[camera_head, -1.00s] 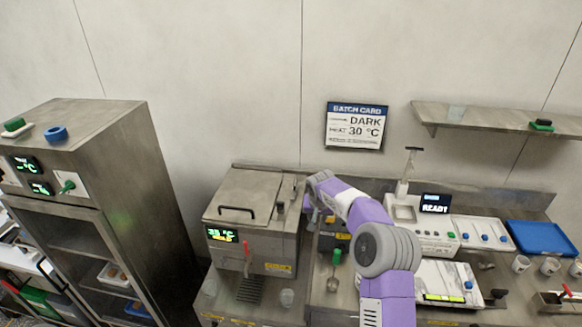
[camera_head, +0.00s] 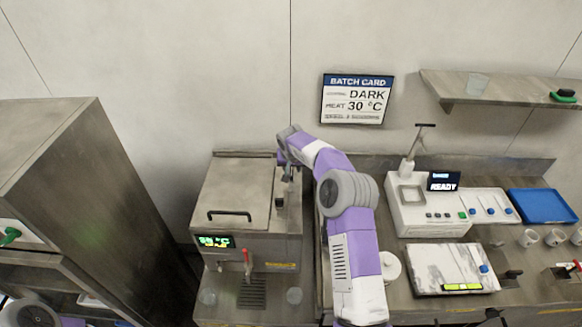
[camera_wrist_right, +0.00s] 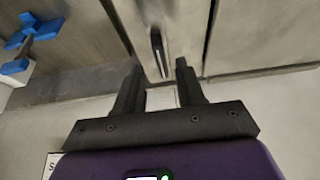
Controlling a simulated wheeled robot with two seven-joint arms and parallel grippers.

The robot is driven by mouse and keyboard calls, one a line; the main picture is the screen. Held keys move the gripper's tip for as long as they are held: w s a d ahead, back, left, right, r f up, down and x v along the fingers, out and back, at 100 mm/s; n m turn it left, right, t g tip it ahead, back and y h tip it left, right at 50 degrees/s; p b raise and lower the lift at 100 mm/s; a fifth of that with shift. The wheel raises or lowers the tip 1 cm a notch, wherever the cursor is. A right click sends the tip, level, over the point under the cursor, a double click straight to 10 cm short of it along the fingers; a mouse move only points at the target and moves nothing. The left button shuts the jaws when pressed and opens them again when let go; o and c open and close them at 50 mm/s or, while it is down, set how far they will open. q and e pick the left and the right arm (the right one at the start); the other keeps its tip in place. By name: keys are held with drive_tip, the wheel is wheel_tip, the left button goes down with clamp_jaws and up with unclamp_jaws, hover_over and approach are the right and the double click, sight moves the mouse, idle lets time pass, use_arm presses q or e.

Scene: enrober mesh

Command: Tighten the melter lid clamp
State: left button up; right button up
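The melter (camera_head: 243,220) is a steel box with a flat lid (camera_head: 235,185) that looks closed and has a black handle (camera_head: 230,214). A small dark piece that looks like the lid clamp (camera_head: 279,202) sits at the lid's right side. My right gripper (camera_head: 287,172) is over the melter's back right side, partly hidden by its own arm. In the right wrist view its two fingers (camera_wrist_right: 160,72) are apart with nothing gripped. A dark upright lever-like part (camera_wrist_right: 157,50) lies just beyond and between the fingertips; contact cannot be told. My left gripper is out of view.
A red tap lever (camera_head: 247,262) and a drip grate (camera_head: 251,292) are at the melter's front. A steel cabinet (camera_head: 95,190) stands left. A white machine (camera_head: 425,212), a marble slab (camera_head: 450,270) and a blue tray (camera_head: 541,206) are right of my arm.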

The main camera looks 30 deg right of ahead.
drive_tip(key=shift+x, duration=1.15)
drive_tip(key=shift+w, duration=0.1)
clamp_jaws()
